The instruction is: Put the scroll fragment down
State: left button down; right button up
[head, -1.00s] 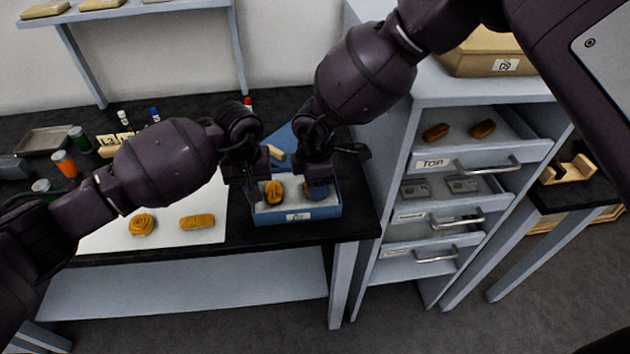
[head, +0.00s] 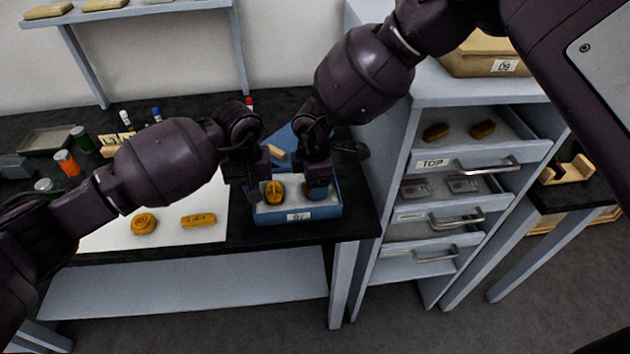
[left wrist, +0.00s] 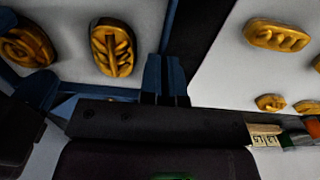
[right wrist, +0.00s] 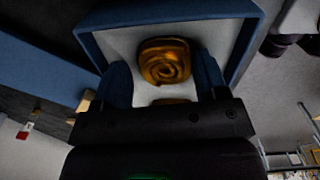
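The scroll fragment (right wrist: 165,62), a gold piece with a spiral relief, lies on the pale floor of a blue tray (head: 297,219). My right gripper (right wrist: 165,82) is over it, its blue fingers apart, one on each side, with slim gaps. The head view hides most of this piece behind the right gripper (head: 317,188). The left wrist view shows the scroll fragment (left wrist: 25,46) beside a right finger. A second gold fragment (head: 274,191), oval with a branching relief (left wrist: 113,48), lies in the same tray. My left gripper (left wrist: 165,78) is shut and empty above the tray's side.
Other gold fragments (head: 143,223) lie on a white sheet (head: 110,238) left of the tray. Jars (head: 67,162) stand at the back left. A cabinet with open drawers (head: 470,165) stands close on the right.

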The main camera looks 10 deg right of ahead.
pick_arm(q)
jog(key=shift+w+d+f, duration=0.1)
pick_arm(e)
jog(key=shift+o, duration=0.2)
jog(key=shift+s+f, duration=0.8)
jog(key=shift+f, duration=0.15)
pick_arm(q)
jog(key=shift+w+f, duration=0.1)
pick_arm(e)
jog(key=shift+r, duration=0.55)
pick_arm(q)
jog(key=shift+s+f, duration=0.2)
jog(key=shift+f, duration=0.05)
pick_arm(e)
notch_tip(320, 180, up, 13)
jog(key=shift+w, duration=0.4)
jog(key=shift+d+f, duration=0.1)
pick_arm(q)
jog(key=c, duration=1.5)
grip_release()
jog(key=shift+o, duration=1.2)
jog(key=shift+w+r, duration=0.1)
jog(key=shift+w, duration=0.05)
jog(key=shift+r, duration=0.1)
